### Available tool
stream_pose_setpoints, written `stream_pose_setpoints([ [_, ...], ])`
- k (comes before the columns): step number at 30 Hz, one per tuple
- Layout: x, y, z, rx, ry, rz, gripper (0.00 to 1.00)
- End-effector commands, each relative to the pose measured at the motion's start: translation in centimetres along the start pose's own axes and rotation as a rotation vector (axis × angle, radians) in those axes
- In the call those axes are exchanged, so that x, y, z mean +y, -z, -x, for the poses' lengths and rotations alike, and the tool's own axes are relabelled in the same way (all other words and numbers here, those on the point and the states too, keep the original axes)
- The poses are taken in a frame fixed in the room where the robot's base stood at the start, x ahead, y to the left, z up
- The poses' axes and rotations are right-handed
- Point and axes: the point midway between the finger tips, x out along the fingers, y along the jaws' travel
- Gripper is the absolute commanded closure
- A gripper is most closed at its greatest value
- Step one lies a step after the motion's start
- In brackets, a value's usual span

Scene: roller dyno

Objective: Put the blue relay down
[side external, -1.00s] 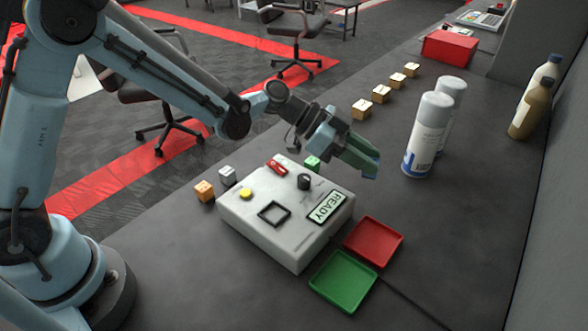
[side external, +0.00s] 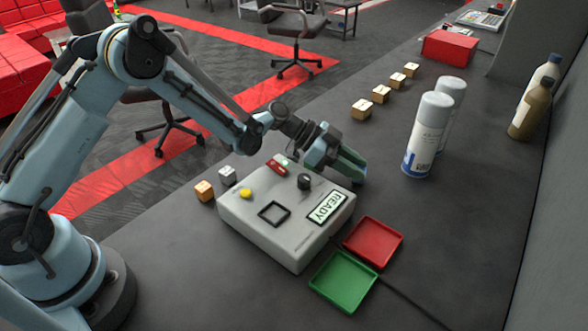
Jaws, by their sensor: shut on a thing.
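My gripper (side external: 350,168) is low over the table, just behind the far right corner of the grey-white tester box (side external: 285,245). Its green-tinted fingers point down and to the right. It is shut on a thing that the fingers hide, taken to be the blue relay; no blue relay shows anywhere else. I cannot tell whether the held thing touches the table. The box has a READY display (side external: 326,207), an empty black square socket (side external: 274,213), a yellow button (side external: 245,193), a black knob (side external: 304,181) and a red switch (side external: 276,167).
An orange cube (side external: 204,190) and a grey cube (side external: 227,175) sit left of the box. A red tray (side external: 373,242) and a green tray (side external: 343,281) lie empty at its right. Several wooden blocks (side external: 381,94) stand behind. Spray cans (side external: 428,135) stand right of my gripper.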

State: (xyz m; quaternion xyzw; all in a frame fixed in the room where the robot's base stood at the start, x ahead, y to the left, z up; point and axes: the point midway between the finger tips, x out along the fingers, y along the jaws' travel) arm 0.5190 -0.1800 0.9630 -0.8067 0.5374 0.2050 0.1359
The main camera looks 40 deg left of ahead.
Motion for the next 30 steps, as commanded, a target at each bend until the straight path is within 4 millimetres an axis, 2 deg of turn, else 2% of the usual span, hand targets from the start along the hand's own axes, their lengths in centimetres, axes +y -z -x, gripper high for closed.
stream_pose_setpoints([
  [8, 0.0, -0.3, -0.2, 0.000, 0.000, 0.000, 1.00],
  [9, 0.0, -0.2, -0.1, 0.000, 0.000, 0.000, 0.65],
  [13, 0.0, -0.2, -0.1, 0.000, 0.000, 0.000, 0.46],
  [24, 0.0, 0.1, 0.1, 0.000, 0.000, 0.000, 0.46],
  [30, -0.1, 0.1, 3.2, 0.000, 0.003, 0.003, 0.46],
])
